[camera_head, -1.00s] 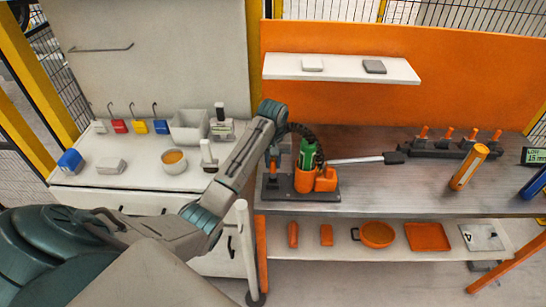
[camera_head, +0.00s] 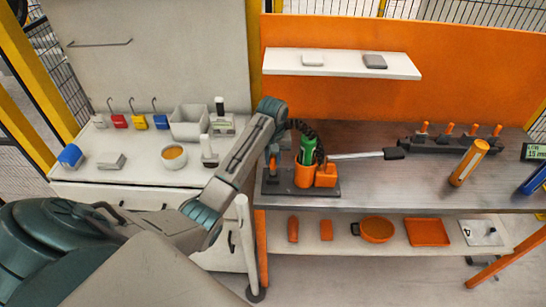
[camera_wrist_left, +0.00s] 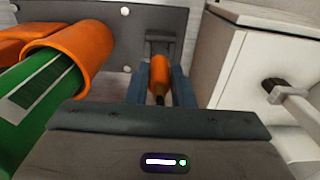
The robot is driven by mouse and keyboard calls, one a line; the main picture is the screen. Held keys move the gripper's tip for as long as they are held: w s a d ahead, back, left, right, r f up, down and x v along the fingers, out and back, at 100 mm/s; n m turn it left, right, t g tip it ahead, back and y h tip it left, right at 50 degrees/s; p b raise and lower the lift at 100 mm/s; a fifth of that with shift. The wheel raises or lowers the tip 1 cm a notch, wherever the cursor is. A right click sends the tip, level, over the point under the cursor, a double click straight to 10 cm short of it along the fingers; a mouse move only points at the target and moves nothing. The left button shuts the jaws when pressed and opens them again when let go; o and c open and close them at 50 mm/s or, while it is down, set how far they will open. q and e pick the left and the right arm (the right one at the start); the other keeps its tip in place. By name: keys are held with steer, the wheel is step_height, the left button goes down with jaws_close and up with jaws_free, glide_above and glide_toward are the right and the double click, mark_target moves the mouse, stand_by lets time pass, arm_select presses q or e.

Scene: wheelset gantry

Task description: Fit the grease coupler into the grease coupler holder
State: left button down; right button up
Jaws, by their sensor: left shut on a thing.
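My left gripper (camera_wrist_left: 160,85) is shut on the grease coupler (camera_wrist_left: 159,72), a small orange piece with a dark lower end, seen between the two blue-grey fingers in the left wrist view. In the head view my left gripper (camera_head: 273,165) is over the left part of a dark base plate (camera_head: 325,188), and the arm partly hides it. A grey bracket (camera_wrist_left: 161,42) on the plate, which looks like the grease coupler holder, shows just beyond the fingers. I cannot tell whether the coupler touches it. My right gripper is not in view.
An orange cup (camera_head: 303,175) with a green tool (camera_wrist_left: 45,95) in it stands on the plate, close beside my left gripper. A white cabinet (camera_wrist_left: 245,60) is on the other side. A grey-handled tool (camera_head: 360,156) lies to the right.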

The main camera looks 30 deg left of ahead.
mark_target(273, 174)
arm_select(q)
steer(key=shift+r, duration=0.15)
steer(key=shift+p, duration=0.3)
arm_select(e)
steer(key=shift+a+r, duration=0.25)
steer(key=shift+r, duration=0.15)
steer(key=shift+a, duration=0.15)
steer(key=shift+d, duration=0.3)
arm_select(q)
steer(key=shift+f, duration=1.05)
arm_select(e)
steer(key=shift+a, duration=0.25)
arm_select(q)
steer(key=shift+f, duration=0.65)
steer(key=c, duration=1.2)
jaws_free()
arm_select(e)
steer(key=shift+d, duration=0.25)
